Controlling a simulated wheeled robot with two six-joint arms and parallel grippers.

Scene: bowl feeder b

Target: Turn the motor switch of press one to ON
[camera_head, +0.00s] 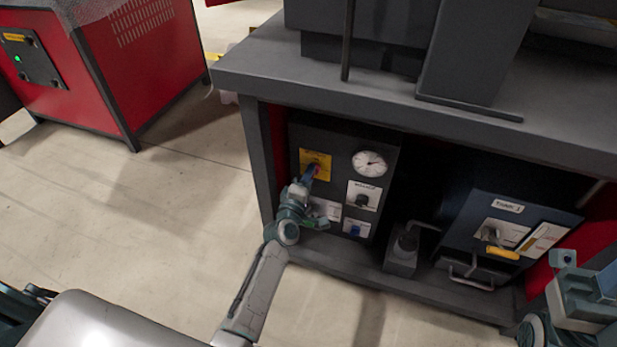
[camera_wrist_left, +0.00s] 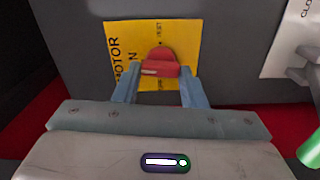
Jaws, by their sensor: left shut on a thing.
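The motor switch is a red knob (camera_wrist_left: 160,64) on a yellow label plate (camera_wrist_left: 120,38), on the dark control panel (camera_head: 337,140) under the bench. In the left wrist view the plate reads "MOTOR" sideways, with other lettering partly hidden. The knob's bar lies roughly level in that view, with a pale mark towards its left. I cannot tell its exact setting. My left gripper (camera_wrist_left: 157,82) has its two blue fingers on either side of the knob and is shut on it. It also shows in the head view (camera_head: 309,176), covering most of the knob.
A round gauge (camera_head: 369,163), a dark knob (camera_head: 362,200) and a blue knob (camera_head: 354,230) share the panel. A blue-grey unit (camera_head: 465,225) stands to the right. The bench top (camera_head: 270,70) overhangs the panel. My right arm is at the lower right. Floor at left is clear.

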